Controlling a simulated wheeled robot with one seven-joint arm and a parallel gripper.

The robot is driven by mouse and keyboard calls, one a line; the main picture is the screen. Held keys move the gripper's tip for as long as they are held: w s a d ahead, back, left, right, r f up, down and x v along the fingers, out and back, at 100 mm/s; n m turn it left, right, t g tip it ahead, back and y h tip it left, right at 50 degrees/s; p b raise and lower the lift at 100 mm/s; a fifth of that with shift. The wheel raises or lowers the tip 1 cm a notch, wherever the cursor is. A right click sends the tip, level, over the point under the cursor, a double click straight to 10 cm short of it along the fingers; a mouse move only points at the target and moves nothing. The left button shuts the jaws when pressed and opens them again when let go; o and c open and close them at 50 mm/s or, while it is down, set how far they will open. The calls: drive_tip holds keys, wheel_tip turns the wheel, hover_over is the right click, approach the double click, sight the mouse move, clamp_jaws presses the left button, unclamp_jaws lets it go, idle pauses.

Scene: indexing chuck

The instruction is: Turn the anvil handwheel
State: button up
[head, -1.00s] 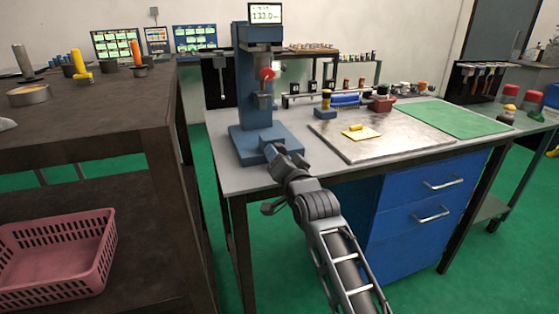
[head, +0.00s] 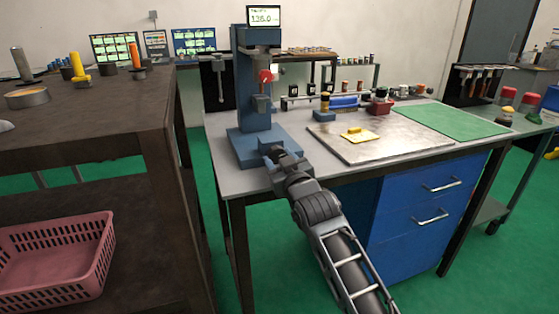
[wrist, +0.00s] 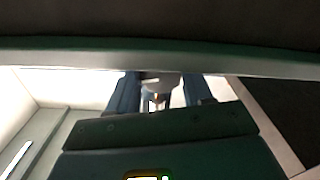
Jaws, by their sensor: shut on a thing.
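The blue bench instrument (head: 255,90) stands upright at the left of the grey workbench. It has a stepped base (head: 252,146), a red round part (head: 265,76) partway up its column, and a lit display (head: 264,16) on top reading about 126. My gripper (head: 274,154) is at the front corner of that base, shut on the anvil handwheel, which the jaws and wrist mostly hide. In the wrist view a dark teal block (wrist: 160,128) with small screws fills the lower part. Contact there is too dark to make out.
A metal plate (head: 350,150) with a yellow block (head: 359,135) lies right of the instrument, beside a green mat (head: 440,116). Blue drawers (head: 425,200) hang under the bench. A dark table (head: 100,115) stands at the left, with a pink basket (head: 50,262) below.

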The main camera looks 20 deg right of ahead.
drive_tip(key=n+p, duration=0.1)
drive_tip(key=n, duration=0.4)
drive_tip(key=shift+d+n+p, duration=0.15)
drive_tip(key=shift+n+p, duration=0.15)
drive_tip(key=shift+p, duration=0.05)
drive_tip(key=n+p, duration=0.3)
drive_tip(key=n, duration=0.3)
drive_tip(key=shift+r, duration=0.15)
drive_tip(key=n+p, duration=0.3)
drive_tip(key=n, duration=0.3)
drive_tip(key=shift+d+r+n, duration=0.1)
drive_tip(key=shift+n, duration=0.2)
drive_tip(key=n+p, duration=0.2)
drive_tip(key=n, duration=0.3)
drive_tip(key=o, duration=1)
drive_tip(key=shift+r, duration=0.1)
drive_tip(key=shift+s, duration=0.1)
drive_tip(key=shift+s+p, duration=1.9)
drive_tip(key=shift+s, duration=1.9)
